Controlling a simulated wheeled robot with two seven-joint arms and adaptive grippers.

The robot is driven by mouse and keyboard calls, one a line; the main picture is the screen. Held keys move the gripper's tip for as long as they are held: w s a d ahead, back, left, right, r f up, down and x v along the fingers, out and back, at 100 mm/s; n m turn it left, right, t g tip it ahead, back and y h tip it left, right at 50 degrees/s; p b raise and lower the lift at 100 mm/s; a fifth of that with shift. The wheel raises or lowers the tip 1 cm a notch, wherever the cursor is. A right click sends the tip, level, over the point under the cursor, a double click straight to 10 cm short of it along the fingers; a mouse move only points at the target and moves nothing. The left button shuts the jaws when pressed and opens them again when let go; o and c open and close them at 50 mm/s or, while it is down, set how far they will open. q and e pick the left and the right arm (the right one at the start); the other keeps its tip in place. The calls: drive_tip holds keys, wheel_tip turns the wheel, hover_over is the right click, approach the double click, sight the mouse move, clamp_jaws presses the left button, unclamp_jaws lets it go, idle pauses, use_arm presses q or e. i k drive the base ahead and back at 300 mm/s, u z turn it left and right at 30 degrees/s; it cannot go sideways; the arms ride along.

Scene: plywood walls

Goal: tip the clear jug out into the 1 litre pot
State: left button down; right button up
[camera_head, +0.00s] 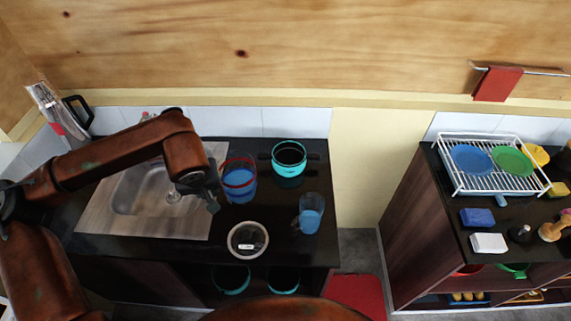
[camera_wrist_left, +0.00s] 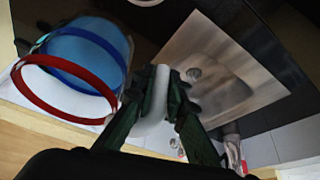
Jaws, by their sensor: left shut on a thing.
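A clear jug with a red rim (camera_head: 239,182) and blue contents stands on the dark counter, right of the sink. It also fills the upper left of the left wrist view (camera_wrist_left: 75,62). My left gripper (camera_head: 207,192) is at its left side. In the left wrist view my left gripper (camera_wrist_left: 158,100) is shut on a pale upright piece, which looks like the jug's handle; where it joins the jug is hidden. A turquoise pot (camera_head: 289,158) with dark side handles stands to the right and behind. Its litre marking cannot be read. My right gripper is not in view.
A second clear jug (camera_head: 311,214) with blue contents stands near the counter's right edge. A round pale-rimmed container (camera_head: 247,239) is at the front edge. The sink (camera_head: 150,192) lies left. A dish rack (camera_head: 490,165) stands on the separate right counter, across a gap.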

sight(288, 159)
drive_tip(key=k, duration=0.2)
drive_tip(key=u, duration=1.2)
drive_tip(key=i, duration=0.8)
drive_tip(key=z, duration=2.55)
